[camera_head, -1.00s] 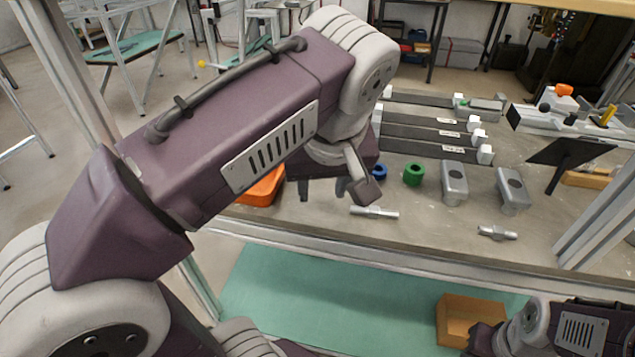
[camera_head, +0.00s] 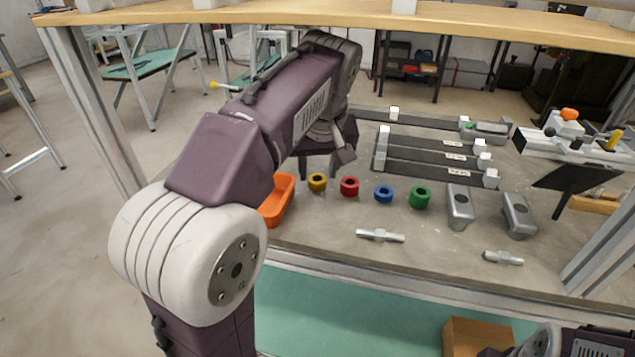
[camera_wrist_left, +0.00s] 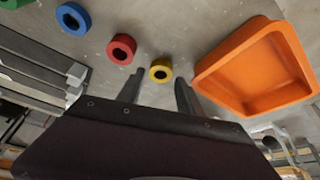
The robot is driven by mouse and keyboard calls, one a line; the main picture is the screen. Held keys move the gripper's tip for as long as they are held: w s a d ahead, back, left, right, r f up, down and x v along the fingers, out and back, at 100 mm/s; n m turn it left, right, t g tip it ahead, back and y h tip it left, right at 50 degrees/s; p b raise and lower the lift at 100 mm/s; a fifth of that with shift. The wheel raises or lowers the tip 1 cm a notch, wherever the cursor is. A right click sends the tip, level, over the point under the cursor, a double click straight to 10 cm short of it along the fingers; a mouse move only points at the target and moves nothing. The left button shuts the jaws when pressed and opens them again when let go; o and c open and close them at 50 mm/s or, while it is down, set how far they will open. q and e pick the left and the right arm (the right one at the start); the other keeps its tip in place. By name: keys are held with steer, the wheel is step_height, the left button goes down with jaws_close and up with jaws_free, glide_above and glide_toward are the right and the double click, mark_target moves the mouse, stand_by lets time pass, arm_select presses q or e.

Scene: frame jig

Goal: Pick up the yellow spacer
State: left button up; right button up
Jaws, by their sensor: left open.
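The yellow spacer (camera_head: 317,182) is a short ring standing on the grey bench top, at the left end of a row of coloured rings. In the left wrist view the yellow spacer (camera_wrist_left: 160,70) shows just beyond the gap between my left gripper's fingertips (camera_wrist_left: 158,88). My left gripper (camera_head: 324,160) is open and empty, pointing down behind the spacer in the head view. Nothing is between its fingers.
Beside the spacer are an orange tray (camera_head: 277,203) and a red ring (camera_head: 349,187), then blue (camera_head: 383,194) and green (camera_head: 420,196) rings. Dark bars (camera_head: 440,155) lie behind. A metal pin (camera_head: 380,235) lies in front. An upper wooden shelf (camera_head: 300,14) spans above.

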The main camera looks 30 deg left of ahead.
arm_select(q)
steer(key=shift+x, duration=1.05)
steer(key=shift+s+d, duration=0.1)
jaws_close()
